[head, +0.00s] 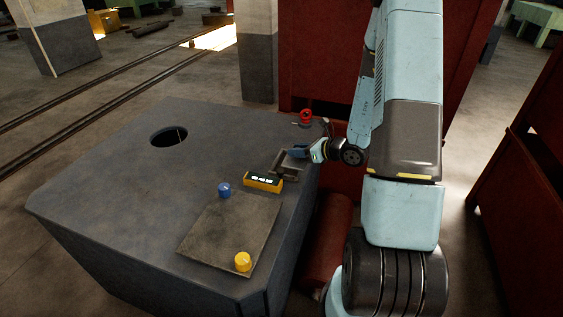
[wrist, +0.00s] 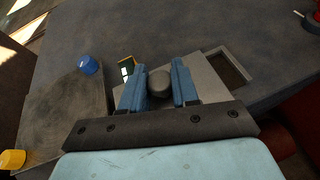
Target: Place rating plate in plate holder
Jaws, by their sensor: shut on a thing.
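My gripper (wrist: 157,76) has its blue fingers on either side of a rounded dark grey knob and is shut on it. The knob appears to belong to the light grey rating plate (wrist: 205,88), which lies below the fingers and is partly hidden by them. A grey frame with a rectangular dark recess, apparently the plate holder (wrist: 246,72), shows right of the fingers. I cannot tell whether plate and holder touch. In the head view my gripper (head: 298,152) is low over the grey bench's right edge, by a dark grey holder piece (head: 283,166).
The bench (head: 105,170) has a round hole (head: 169,136) at back left. A yellow display box (head: 263,182), blue knob (head: 224,190), yellow knob (head: 243,262) and flat board (head: 215,240) lie nearer. A red knob (head: 306,117) stands behind my gripper. The bench's left is clear.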

